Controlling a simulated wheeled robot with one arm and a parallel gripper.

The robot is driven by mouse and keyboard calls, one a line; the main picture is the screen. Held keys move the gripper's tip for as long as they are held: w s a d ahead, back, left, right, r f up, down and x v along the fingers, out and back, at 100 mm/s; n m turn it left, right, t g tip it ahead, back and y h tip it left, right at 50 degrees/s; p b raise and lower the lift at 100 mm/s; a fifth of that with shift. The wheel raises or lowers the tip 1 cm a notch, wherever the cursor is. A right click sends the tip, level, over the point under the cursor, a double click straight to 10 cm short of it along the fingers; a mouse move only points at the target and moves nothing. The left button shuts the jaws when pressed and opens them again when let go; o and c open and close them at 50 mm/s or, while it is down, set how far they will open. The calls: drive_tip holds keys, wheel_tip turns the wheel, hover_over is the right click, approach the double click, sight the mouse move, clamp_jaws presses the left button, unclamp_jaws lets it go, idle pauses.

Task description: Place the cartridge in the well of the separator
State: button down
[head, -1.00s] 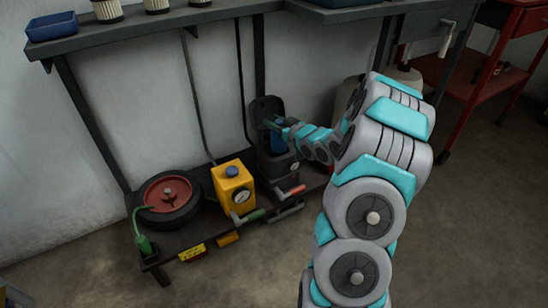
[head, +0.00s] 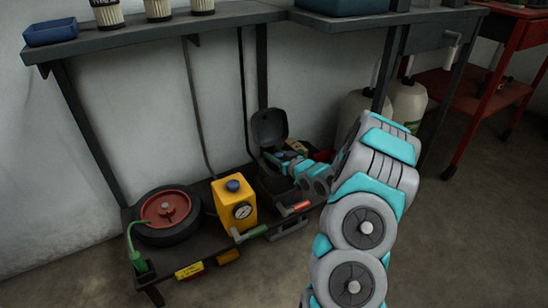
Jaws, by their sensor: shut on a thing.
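The separator (head: 269,181) is a dark grey housing on the low shelf with its lid (head: 269,126) raised at the back. My gripper (head: 277,157) is at the top of the separator, over or in its opening, reaching in from the right. The cartridge cannot be made out now. My gripper and the housing hide that spot, so I cannot tell how deep the cartridge sits in the well. The fingertips are small and partly hidden.
A yellow unit (head: 233,203) with a gauge stands left of the separator, and a red-hubbed wheel (head: 167,211) lies farther left. A red-tipped handle (head: 297,208) sticks out in front. A bench (head: 235,14) overhangs. Pale jugs (head: 407,103) stand behind my arm.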

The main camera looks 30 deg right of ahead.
drive_tip(key=shift+f, duration=0.1)
drive_tip(key=shift+c, duration=2.4)
unclamp_jaws()
